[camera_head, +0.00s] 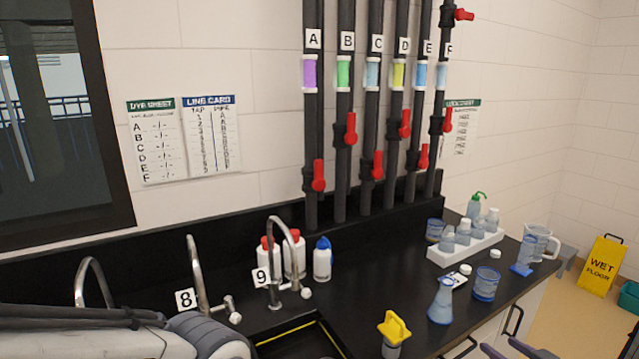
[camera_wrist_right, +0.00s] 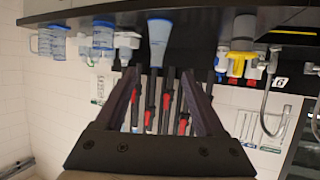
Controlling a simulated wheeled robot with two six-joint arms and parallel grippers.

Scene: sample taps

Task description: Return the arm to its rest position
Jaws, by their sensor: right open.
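My right gripper (camera_head: 508,350) shows as two dark fingertips at the bottom edge of the head view, in front of the bench's front edge. In the right wrist view, which is upside down, its fingers (camera_wrist_right: 160,78) are spread apart with nothing held between them. A conical flask (camera_wrist_right: 158,40) shows beyond the gap, apart from the fingers; it also stands on the bench in the head view (camera_head: 441,301). A grey arm link of mine lies across the lower left of the head view. My left gripper is not in view.
The black bench (camera_head: 400,268) holds a white bottle rack (camera_head: 466,247), a beaker (camera_head: 486,284), a jug (camera_head: 541,243) and a yellow-topped item (camera_head: 394,330). Curved taps (camera_head: 196,280) and wash bottles (camera_head: 322,260) stand along the back. Pipes with red valves (camera_head: 351,130) rise behind.

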